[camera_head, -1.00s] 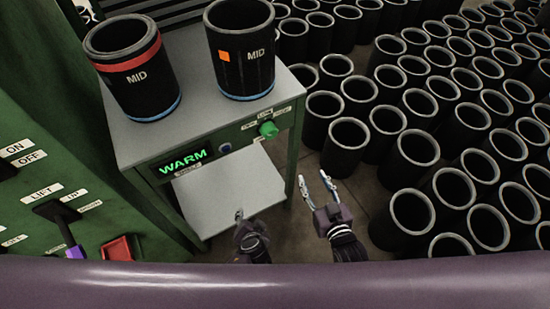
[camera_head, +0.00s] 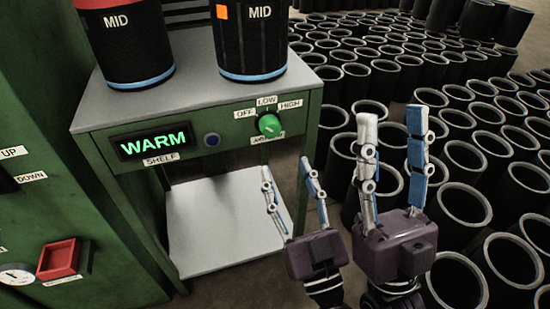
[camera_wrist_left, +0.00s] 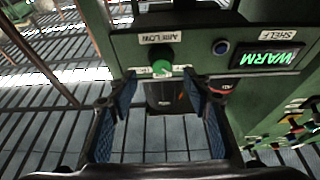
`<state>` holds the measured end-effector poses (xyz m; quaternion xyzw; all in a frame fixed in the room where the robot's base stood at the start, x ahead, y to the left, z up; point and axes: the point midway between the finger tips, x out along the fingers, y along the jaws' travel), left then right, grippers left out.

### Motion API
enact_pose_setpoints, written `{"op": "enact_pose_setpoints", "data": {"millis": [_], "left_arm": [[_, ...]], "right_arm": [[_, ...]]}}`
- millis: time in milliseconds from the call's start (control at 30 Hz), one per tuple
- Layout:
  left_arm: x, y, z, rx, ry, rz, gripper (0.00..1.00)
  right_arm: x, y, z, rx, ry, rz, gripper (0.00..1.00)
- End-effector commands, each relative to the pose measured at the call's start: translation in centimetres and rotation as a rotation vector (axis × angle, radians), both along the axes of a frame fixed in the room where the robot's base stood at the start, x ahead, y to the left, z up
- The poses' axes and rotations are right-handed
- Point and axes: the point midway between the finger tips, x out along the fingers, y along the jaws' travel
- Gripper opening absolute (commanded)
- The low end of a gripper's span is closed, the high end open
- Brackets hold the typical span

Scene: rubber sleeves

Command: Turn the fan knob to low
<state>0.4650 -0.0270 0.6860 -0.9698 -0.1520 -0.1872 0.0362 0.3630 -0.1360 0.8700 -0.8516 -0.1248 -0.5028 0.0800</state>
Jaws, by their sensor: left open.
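The green fan knob (camera_head: 269,125) is on the front of the green cabinet (camera_head: 110,140), under labels OFF, LOW and HIGH. I cannot tell surely which label its pointer faces. My left gripper (camera_head: 286,168) is open and empty, its fingers pointing up just below the knob and apart from it. In the left wrist view the knob (camera_wrist_left: 160,62) shows upside down, beyond and between the open fingers (camera_wrist_left: 160,95). My right gripper (camera_head: 392,115) is open and empty, to the right of the cabinet.
A blue button (camera_head: 212,139) and a lit WARM display (camera_head: 155,141) sit left of the knob. Two black sleeves marked MID (camera_head: 125,45) (camera_head: 250,40) stand on the cabinet top. Many black sleeves (camera_head: 460,190) crowd the floor at right. A lower shelf (camera_head: 225,220) is bare.

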Motion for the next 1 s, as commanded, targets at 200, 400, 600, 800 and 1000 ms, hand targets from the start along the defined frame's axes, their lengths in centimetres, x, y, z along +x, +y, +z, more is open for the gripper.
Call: {"op": "enact_pose_setpoints", "data": {"millis": [200, 400, 600, 800, 1000], "left_arm": [[1.4, 0.7, 1.3, -0.012, -0.020, 0.003, 0.45], [4.4, 1.6, 2.5, -0.011, -0.018, 0.001, 0.45], [6.2, 2.1, 3.2, -0.008, -0.014, -0.001, 0.45], [6.6, 2.2, 3.3, -0.008, -0.013, -0.001, 0.45], [6.6, 2.2, 3.3, -0.007, -0.012, 0.000, 0.38]], "right_arm": [[-0.4, -0.1, 0.4, 0.005, -0.014, 0.001, 0.40], [-0.4, -0.1, 0.3, 0.004, -0.012, 0.001, 0.40], [-0.4, -0.1, 0.3, 0.004, -0.013, 0.000, 0.40], [-0.4, -0.1, 0.3, 0.004, -0.014, 0.000, 0.40], [-0.4, -0.1, 0.3, 0.004, -0.014, 0.000, 0.40]]}}
